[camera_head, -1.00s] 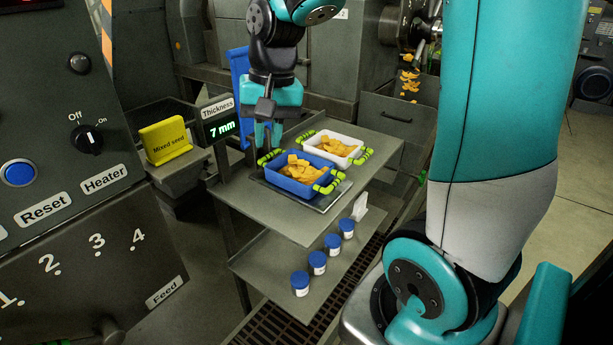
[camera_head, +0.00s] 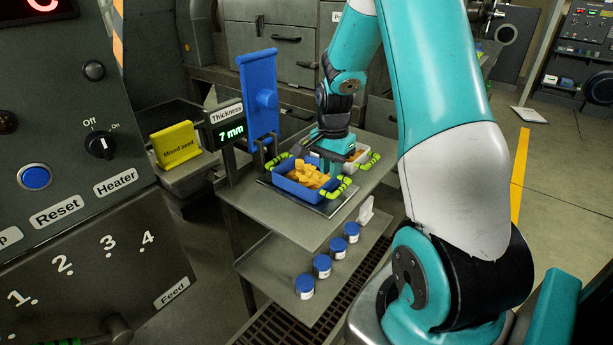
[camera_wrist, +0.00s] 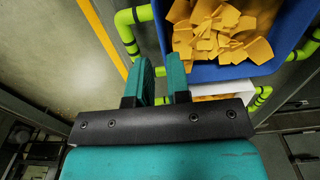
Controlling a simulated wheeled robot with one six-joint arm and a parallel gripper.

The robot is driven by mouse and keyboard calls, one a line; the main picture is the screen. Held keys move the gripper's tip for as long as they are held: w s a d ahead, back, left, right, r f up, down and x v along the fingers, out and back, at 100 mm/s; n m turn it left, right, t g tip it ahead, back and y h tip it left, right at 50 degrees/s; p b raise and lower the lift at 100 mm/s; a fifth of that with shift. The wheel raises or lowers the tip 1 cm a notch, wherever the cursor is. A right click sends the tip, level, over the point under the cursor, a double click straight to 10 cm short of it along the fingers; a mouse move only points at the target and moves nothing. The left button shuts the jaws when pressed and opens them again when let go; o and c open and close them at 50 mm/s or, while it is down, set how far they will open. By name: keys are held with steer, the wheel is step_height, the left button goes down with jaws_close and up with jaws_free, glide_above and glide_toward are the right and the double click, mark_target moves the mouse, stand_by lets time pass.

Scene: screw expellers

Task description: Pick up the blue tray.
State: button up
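The blue tray (camera_head: 298,190) sits on a dark plate on the upper shelf of a grey cart and holds orange-yellow chunks. It has a bright green handle at each end. In the wrist view the blue tray (camera_wrist: 240,72) fills the upper right, with a green handle at its left. My gripper (camera_wrist: 160,78) is open and empty, its two teal fingers apart, close to that handle and the tray's side. No grip on the tray shows. In the head view my arm reaches over the tray's back side and hides part of the handle area; the fingertips are unclear there.
A white tray (camera_head: 374,159) with orange chunks stands right behind the blue tray, partly hidden by my arm. A tall blue panel (camera_head: 259,95) and a thickness display (camera_head: 228,132) stand to the left. Several blue-lidded jars (camera_head: 322,265) stand on the lower shelf.

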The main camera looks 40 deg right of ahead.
mark_target(329, 183)
steer(key=shift+w+f+p, duration=0.2)
steer(key=shift+f+p, duration=0.85)
steer(key=shift+f, duration=1.7)
jaws_close()
